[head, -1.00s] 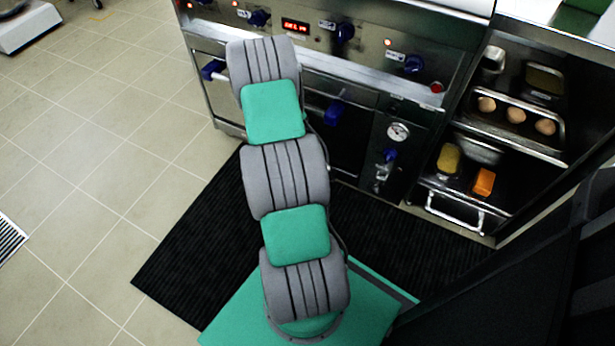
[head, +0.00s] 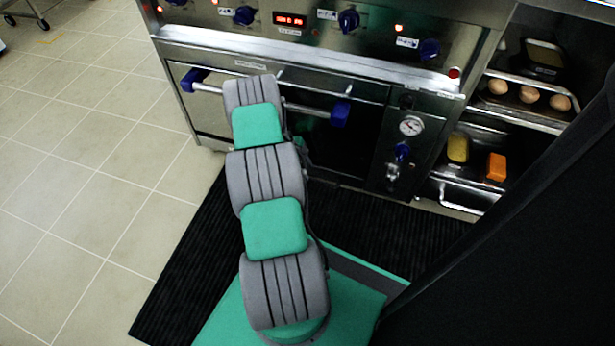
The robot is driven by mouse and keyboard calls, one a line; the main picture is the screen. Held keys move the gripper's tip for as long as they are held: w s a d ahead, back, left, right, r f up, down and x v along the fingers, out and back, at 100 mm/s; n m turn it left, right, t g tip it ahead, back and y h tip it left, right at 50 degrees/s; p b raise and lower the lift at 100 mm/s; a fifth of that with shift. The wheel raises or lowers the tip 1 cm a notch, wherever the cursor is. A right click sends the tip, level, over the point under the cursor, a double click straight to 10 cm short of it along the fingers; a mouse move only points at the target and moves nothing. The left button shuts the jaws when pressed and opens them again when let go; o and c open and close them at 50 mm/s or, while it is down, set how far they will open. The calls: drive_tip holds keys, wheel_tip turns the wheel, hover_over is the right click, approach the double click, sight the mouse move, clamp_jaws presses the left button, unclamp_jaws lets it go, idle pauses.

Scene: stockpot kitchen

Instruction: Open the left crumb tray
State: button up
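The steel range front (head: 300,60) fills the upper middle of the head view. Below its knobs and bright ledge runs a narrow strip (head: 310,82) with a small unreadable label and small pulls. I cannot tell for sure which part of it is the left crumb tray, and nothing there looks pulled out. Below it is the oven door with a bar handle with blue ends (head: 340,114); the door looks closed. My grey and green arm reaches up to the front and covers part of the door and handle. My gripper is hidden beyond the arm.
A black mat (head: 190,265) lies on the tiled floor before the range. Right of the oven are a gauge (head: 411,125) and a blue-handled valve (head: 402,152). Shelves at right hold an egg tray (head: 530,104), a yellow sponge (head: 458,148) and an orange block (head: 496,166).

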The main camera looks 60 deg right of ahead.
sight(314, 180)
drive_tip(key=b+x, duration=0.1)
drive_tip(key=x, duration=0.2)
drive_tip(key=b+x, duration=0.1)
drive_tip(key=x, duration=0.1)
drive_tip(key=shift+w+f, duration=0.1)
drive_tip(key=shift+f, duration=0.4)
drive_tip(key=shift+c, duration=0.6)
clamp_jaws()
drive_tip(key=shift+a, duration=0.1)
